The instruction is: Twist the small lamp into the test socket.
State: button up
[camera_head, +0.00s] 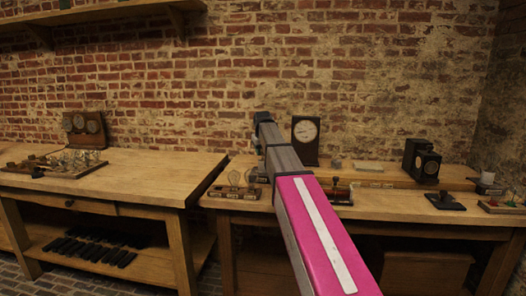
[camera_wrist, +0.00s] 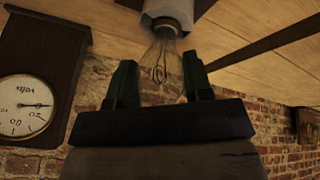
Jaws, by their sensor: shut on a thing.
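The small lamp (camera_wrist: 166,46), clear glass with a looped filament, is between the two green fingers of my gripper (camera_wrist: 158,64) in the wrist view, which shows the bench upside down. My gripper is shut on the lamp's glass. The lamp's base end meets a white round socket (camera_wrist: 168,12) on a dark block at the top edge. The lamp looks in line with the socket; how deep it sits in it cannot be told.
A dark-cased volt meter (camera_head: 305,132) stands behind the arm's end; it also shows in the wrist view (camera_wrist: 24,106). Clear bulbs (camera_head: 234,178) stand on a wooden block left of my arm. Black boxes (camera_head: 424,160) stand at right. The left bench (camera_head: 150,172) has bare top room.

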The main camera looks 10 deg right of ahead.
jog(key=m+h, duration=0.1)
jog(key=m, duration=0.1)
jog(key=m+g+h, duration=0.1)
jog(key=m, duration=0.2)
jog(key=shift+m, duration=0.3)
jog(key=shift+f+m, duration=0.1)
jog(key=shift+m, duration=0.4)
jog(key=m+g+h, duration=0.1)
jog(key=m, duration=0.2)
jog(key=shift+w+m+g, duration=0.1)
jog(key=shift+m+g, duration=0.2)
jog(key=shift+m+g+h, duration=0.4)
jog(key=shift+m, duration=0.6)
jog(key=o, duration=1.1)
